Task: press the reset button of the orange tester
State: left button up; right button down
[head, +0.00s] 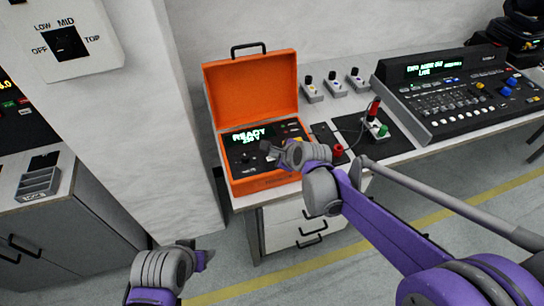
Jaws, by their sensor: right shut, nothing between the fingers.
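The orange tester (250,88) stands with its lid open at the left end of the white bench. Its dark panel has a green display (249,136) reading "READY" and "250 V", with knobs and small buttons. I cannot tell which one is the reset button; part of the panel is hidden behind my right gripper. My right gripper (268,149) is shut and empty, over or just in front of the panel's right half; I cannot tell if it touches. My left gripper (204,257) is low in front of the bench, away from the tester; its fingers are too unclear to read.
A black mat (392,148) right of the tester holds a red-handled probe (373,108) and small terminals. Small switch boxes (334,87) stand behind. A large mixing console (465,95) is at right. A pillar (152,130) stands left of the bench.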

jog(key=shift+r+p, duration=0.3)
jog(key=shift+r, duration=0.3)
jog(key=shift+r, duration=0.1)
notch_tip(320, 180, up, 5)
jog(key=p, duration=0.3)
dwell(0.7)
jog(key=s+d+f+n+g+h, duration=0.1)
jog(key=s+d+n, duration=0.4)
jog(key=s+n, duration=0.2)
jog(key=s+d+f+n+h, duration=0.1)
jog(key=s+d+n+h, duration=0.1)
jog(key=s+d+n, duration=0.4)
jog(key=s+d+f+n+g+h, duration=0.1)
jog(key=s+d+n, duration=0.5)
jog(key=s, duration=0.9)
jog(key=shift+f+n+g+h, duration=0.3)
jog(key=shift+f+n, duration=0.15)
jog(key=shift+n, duration=0.55)
